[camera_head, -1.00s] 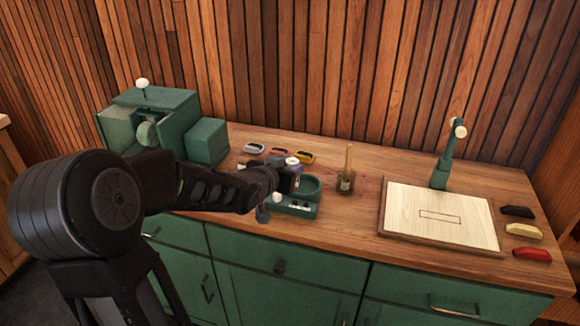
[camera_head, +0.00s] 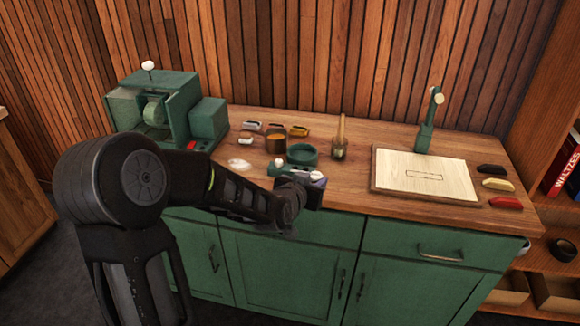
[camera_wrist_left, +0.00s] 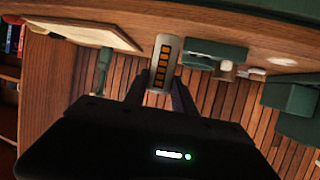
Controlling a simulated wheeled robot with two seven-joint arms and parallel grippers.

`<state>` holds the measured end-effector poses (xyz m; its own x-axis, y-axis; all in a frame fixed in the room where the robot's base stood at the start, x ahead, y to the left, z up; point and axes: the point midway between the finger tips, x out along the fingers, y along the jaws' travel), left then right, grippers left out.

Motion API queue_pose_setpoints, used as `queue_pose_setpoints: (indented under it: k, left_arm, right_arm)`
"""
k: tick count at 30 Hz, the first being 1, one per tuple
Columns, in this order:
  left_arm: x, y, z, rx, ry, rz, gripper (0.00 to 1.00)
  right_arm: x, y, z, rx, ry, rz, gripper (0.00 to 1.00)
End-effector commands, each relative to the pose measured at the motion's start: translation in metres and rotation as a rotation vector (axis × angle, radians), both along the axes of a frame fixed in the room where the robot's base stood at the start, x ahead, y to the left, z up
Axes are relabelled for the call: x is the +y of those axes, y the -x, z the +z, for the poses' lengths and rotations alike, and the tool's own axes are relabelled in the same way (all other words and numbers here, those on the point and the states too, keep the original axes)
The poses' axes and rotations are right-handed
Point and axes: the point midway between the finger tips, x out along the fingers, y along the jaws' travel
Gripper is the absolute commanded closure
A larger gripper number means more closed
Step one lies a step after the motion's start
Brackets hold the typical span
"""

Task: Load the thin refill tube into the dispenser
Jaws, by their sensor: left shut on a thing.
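My left gripper (camera_head: 304,194) is shut on a slim pale-grey tube (camera_wrist_left: 162,64) with a row of orange windows, seen between its fingers (camera_wrist_left: 160,97) in the left wrist view. In the head view the gripper is at the counter's front edge, in front of a low green fixture (camera_head: 302,154) with a round cup and a white knob. The gripper partly hides this fixture. The tube is hard to make out in the head view. I cannot tell for sure which green thing is the dispenser. My right gripper is not in view.
A green machine (camera_head: 208,118) stands at the back left. An amber cup (camera_head: 276,141) and a brush jar (camera_head: 339,148) stand behind the fixture. A pale board (camera_head: 425,175) lies at the right, beside several small coloured blocks (camera_head: 506,202). Counter between jar and board is clear.

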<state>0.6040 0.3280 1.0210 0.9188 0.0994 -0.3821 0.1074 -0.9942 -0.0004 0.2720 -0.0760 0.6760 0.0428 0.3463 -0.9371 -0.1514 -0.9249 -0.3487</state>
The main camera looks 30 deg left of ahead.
Motion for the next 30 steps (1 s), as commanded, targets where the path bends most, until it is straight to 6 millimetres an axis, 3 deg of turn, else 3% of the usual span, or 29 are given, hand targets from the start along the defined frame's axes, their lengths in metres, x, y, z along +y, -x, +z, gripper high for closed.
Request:
queue_pose_setpoints:
  k: [1,9,12,16,30]
  left_arm:
    - [-0.017,-0.002,-0.012,0.005,0.002,-0.016,1.0]
    - [-0.101,0.005,-0.069,0.007,0.002,-0.081,1.0]
    - [-0.121,0.01,-0.081,0.004,0.0,-0.1,1.0]
    - [-0.13,0.013,-0.085,-0.001,0.0,-0.107,1.0]
    - [-0.129,0.013,-0.085,-0.001,0.0,-0.108,1.0]
  right_arm:
    - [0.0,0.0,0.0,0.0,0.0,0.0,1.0]
    - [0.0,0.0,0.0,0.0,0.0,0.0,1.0]
    - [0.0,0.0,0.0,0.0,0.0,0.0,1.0]
    - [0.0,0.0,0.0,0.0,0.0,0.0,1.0]
    - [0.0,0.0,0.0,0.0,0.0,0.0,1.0]
